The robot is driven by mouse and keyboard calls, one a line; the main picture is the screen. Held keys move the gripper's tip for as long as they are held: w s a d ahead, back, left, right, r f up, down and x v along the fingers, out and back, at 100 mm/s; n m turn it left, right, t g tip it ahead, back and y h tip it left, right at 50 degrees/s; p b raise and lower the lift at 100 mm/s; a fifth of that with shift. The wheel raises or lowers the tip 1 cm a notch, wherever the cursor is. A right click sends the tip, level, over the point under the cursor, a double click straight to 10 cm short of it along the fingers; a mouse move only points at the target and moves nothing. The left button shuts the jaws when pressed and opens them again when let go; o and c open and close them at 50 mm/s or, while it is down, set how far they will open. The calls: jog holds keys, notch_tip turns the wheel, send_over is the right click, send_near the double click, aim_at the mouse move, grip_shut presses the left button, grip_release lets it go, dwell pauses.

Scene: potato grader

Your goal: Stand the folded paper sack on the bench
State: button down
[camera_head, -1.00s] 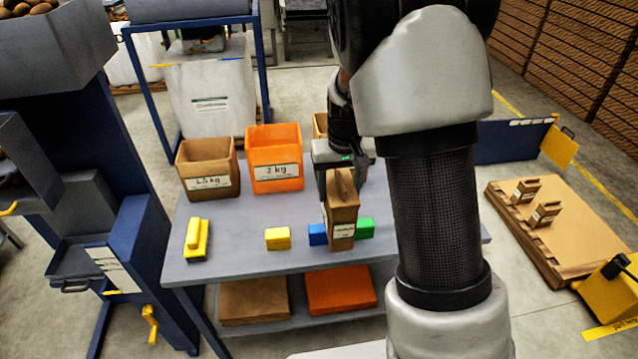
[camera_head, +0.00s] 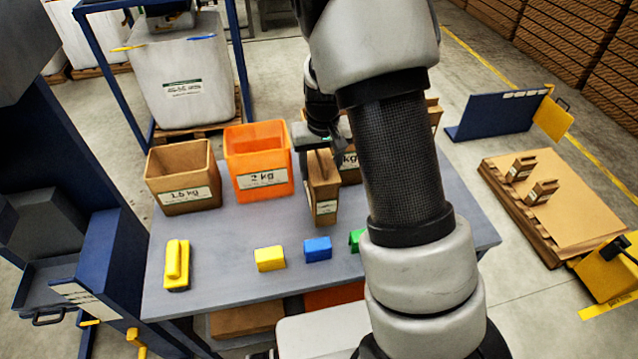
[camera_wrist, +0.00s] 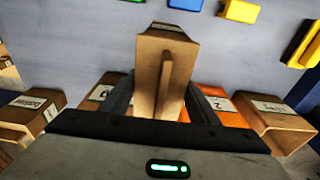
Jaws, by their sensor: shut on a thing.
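The folded paper sack (camera_head: 325,196) is brown with a white label and a raised ridge along its top. It is upright in the head view, over the grey bench (camera_head: 225,283), behind the blue block and right of the orange bin. My gripper (camera_head: 318,153) is shut on its upper part from above. In the wrist view the sack (camera_wrist: 153,62) sits between both fingers of my gripper (camera_wrist: 160,103). I cannot tell whether its base touches the bench.
An orange bin (camera_head: 258,163) and a brown bin (camera_head: 184,178) stand at the back. Yellow (camera_head: 270,259), blue (camera_head: 317,249) and green (camera_head: 356,240) blocks lie in front, with a yellow handled tool (camera_head: 176,265) at left. Two small sacks stand on the pallet (camera_head: 570,215) at right.

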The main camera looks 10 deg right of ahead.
jog(key=shift+w+f, duration=0.15)
jog(key=shift+f, duration=2.45)
jog(key=shift+f, duration=0.2)
jog(key=c, duration=0.7)
grip_release()
